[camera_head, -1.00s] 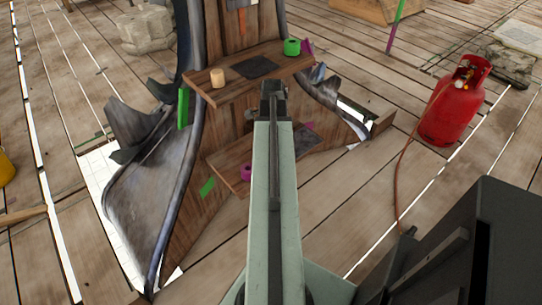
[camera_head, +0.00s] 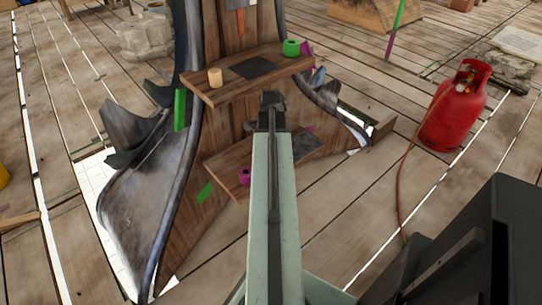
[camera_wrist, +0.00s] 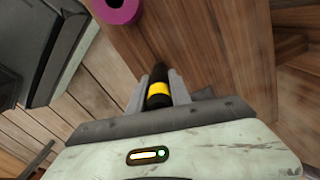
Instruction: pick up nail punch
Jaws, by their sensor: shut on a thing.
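In the wrist view a dark, rod-like tool with a yellow band, which looks like the nail punch (camera_wrist: 159,90), sits between the two fingers of my gripper (camera_wrist: 160,85). The gripper is shut on it. Its far tip is dark and hard to make out against the wooden shelf (camera_wrist: 205,45) behind it. In the head view my gripper (camera_head: 271,100) is in front of the wooden spire, between the upper and lower shelves, and my arm hides the tool there.
A magenta ring (camera_head: 244,176) lies on the lower shelf (camera_head: 228,165). The upper shelf (camera_head: 240,82) holds a cream cylinder (camera_head: 215,78), a dark sheet (camera_head: 254,66) and a green roll (camera_head: 291,47). A red gas cylinder (camera_head: 455,110) with a hose stands right on the plank floor.

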